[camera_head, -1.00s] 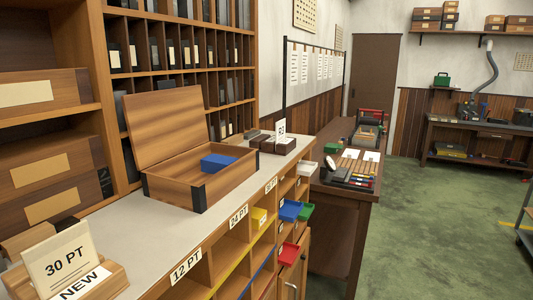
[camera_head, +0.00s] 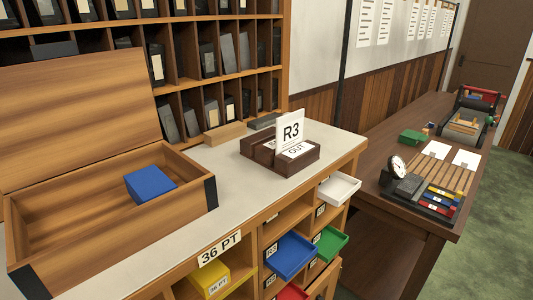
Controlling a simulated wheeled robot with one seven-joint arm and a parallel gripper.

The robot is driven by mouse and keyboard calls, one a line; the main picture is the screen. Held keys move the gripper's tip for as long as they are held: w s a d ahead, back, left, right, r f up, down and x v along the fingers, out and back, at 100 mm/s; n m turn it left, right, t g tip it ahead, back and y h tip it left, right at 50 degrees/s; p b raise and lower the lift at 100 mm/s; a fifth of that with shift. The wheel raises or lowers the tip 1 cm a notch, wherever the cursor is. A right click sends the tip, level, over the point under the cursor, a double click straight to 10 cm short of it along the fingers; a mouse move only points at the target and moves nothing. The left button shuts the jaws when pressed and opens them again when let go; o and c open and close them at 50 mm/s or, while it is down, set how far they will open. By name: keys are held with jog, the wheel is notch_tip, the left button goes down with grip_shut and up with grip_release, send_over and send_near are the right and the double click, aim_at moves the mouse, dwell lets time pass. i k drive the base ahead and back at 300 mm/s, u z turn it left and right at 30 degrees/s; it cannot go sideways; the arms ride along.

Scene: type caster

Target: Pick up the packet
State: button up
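A blue block-shaped packet (camera_head: 150,184) lies inside an open wooden box (camera_head: 60,236) on the counter, near the box's right end. The box's lid (camera_head: 75,115) stands raised at the back. A yellow block-like item (camera_head: 211,279) with a white label sits in a cubby under the counter, below the "36 PT" label. I cannot tell for certain which one the task calls the packet. My gripper is not in view.
A dark wooden holder (camera_head: 262,152) with an "R3" card stands on the counter (camera_head: 170,243). Blue (camera_head: 290,256), green (camera_head: 330,243) and white (camera_head: 339,188) trays stick out from the front. Shelves with upright dark items rise behind. Green floor shows at right.

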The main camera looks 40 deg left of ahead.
aim_at(148, 183)
jog(key=i, duration=0.3)
jog(key=u, duration=2.3)
